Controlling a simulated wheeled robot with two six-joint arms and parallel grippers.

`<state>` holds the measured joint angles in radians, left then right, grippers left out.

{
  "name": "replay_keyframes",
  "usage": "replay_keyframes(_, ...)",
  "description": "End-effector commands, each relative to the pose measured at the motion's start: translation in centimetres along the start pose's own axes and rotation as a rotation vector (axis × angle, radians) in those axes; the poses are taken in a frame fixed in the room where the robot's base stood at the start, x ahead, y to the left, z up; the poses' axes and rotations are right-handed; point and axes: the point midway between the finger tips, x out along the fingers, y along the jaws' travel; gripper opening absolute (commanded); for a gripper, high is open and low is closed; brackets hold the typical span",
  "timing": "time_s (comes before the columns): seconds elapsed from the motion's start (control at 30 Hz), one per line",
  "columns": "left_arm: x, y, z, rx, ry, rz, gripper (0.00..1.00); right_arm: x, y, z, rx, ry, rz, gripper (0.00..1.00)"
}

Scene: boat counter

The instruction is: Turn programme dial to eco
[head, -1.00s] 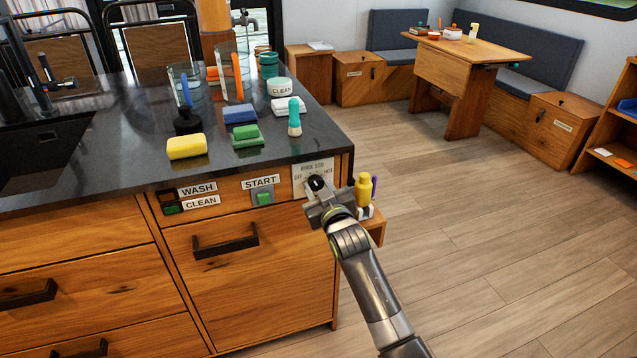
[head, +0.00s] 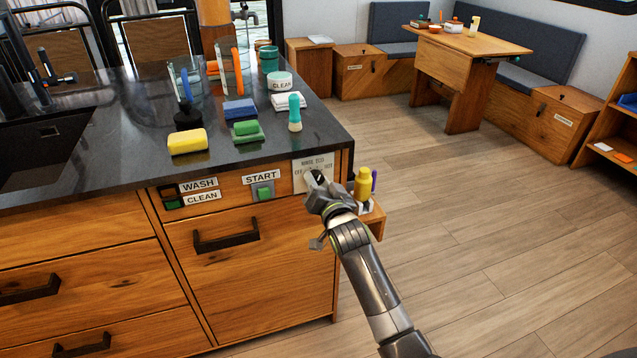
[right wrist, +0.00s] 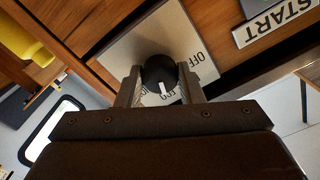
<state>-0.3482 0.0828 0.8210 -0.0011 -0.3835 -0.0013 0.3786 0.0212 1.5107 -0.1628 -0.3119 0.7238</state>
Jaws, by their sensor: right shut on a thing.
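The programme dial is a round black knob (right wrist: 160,73) with a white pointer line, on a pale square plate (head: 315,166) at the right end of the counter front. My right gripper (head: 322,186) is shut on the knob, with one finger on each side in the right wrist view (right wrist: 160,85). In that view the plate reads upside down, with OFF to the right. The pointer points down in the picture, at partly hidden letters that look like ECO. The gripper hides most of the knob in the head view. My left gripper is not in view.
A green START button (head: 263,192) and a WASH/CLEAN sign (head: 198,192) are left of the dial. A yellow bottle (head: 362,184) stands on a small side shelf close right of my gripper. Sponges and a teal brush (head: 295,112) are on the countertop. Open floor lies to the right.

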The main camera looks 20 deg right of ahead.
Motion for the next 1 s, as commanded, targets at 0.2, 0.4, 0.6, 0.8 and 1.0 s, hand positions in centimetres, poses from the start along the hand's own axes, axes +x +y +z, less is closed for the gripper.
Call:
replay_keyframes(0.2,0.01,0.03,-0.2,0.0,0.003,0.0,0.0,-0.01,0.04,0.09,0.048,-0.002,0.001,0.11)
replay_keyframes(0.4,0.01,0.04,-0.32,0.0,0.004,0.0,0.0,-0.01,0.04,0.09,0.058,-0.002,0.001,0.11)
replay_keyframes(0.6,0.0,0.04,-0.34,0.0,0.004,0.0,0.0,-0.01,0.04,0.08,0.057,-0.002,0.001,0.11)
replay_keyframes(0.8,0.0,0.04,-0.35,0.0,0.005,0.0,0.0,-0.01,0.03,0.07,0.056,-0.002,0.001,0.52)
replay_keyframes(1.0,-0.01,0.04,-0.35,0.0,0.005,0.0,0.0,0.0,0.01,0.03,0.056,-0.001,0.0,0.56)
